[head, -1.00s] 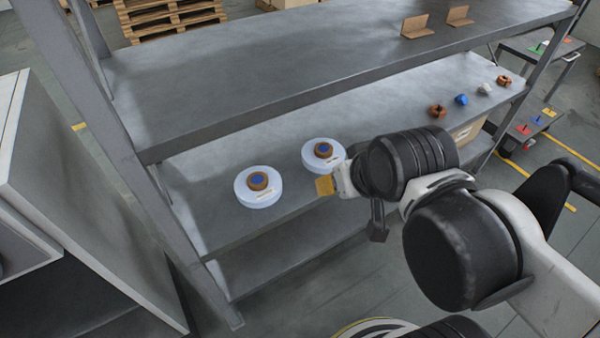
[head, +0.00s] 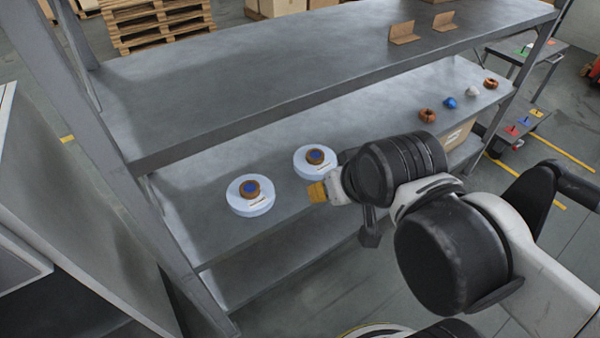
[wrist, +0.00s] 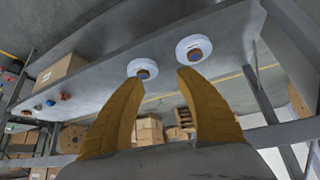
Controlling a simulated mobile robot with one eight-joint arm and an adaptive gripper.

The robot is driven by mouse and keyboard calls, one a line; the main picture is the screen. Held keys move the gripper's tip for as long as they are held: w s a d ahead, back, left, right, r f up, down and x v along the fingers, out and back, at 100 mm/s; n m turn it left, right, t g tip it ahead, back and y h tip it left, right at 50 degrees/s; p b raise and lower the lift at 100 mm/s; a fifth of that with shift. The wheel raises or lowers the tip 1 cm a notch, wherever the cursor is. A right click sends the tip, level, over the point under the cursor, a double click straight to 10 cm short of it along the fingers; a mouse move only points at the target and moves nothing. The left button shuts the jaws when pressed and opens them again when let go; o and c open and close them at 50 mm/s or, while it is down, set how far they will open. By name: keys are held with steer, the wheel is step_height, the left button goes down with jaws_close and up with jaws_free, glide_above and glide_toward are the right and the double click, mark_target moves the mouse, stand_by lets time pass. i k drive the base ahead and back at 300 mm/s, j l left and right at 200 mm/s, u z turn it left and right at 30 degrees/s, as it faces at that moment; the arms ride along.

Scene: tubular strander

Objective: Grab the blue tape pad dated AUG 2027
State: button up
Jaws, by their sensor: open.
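Two round pale blue-white pads sit on the middle shelf, each topped with a brown ring, a blue centre and a small label. One is the left pad (head: 236,204), the other the right pad (head: 303,170). The labels are too small to read, so I cannot tell which is dated AUG 2027. My gripper (head: 316,192) has yellow fingers and is just in front of the right pad. In the wrist view my gripper (wrist: 157,78) is open and empty, with the right pad (wrist: 134,63) and left pad (wrist: 186,43) beyond the fingertips.
The upper shelf (head: 270,90) overhangs behind the pads. A rack upright (head: 95,150) stands at the left.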

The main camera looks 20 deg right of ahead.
mark_target(252, 194)
steer(key=k+j+z, duration=0.1)
steer(key=j+z, duration=0.2)
steer(key=j, duration=0.2)
steer(key=k+j+z, duration=0.3)
steer(key=j, duration=0.15)
steer(key=k+j+z, duration=0.1)
steer(key=j+z, duration=0.25)
steer(key=j, duration=0.15)
steer(key=k+j+z, duration=0.3)
